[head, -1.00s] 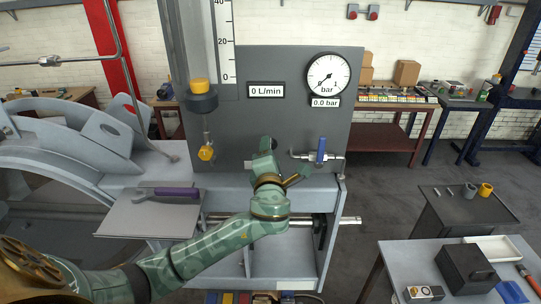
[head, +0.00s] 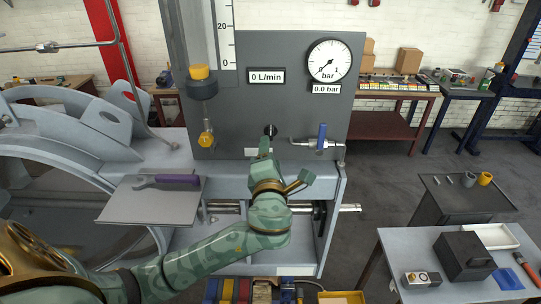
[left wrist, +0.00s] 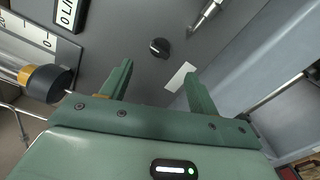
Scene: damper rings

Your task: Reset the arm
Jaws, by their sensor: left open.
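My left arm reaches in from the lower left in the head view. Its green gripper (head: 284,166) is in front of the lower part of the grey panel (head: 300,100). In the left wrist view the two fingers (left wrist: 158,84) stand wide apart with nothing between them. A small black knob (head: 270,130) on the panel is just above the gripper; it also shows beyond the fingers in the left wrist view (left wrist: 159,48), apart from them. My right gripper is not in view.
A blue-handled valve (head: 322,137) is right of the knob. A yellow-capped float (head: 201,80) hangs at left. The gauge (head: 330,60) reads 0.0 bar. A tray (head: 150,205) holds a purple-handled wrench (head: 170,180). A side table (head: 400,250) stands at lower right.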

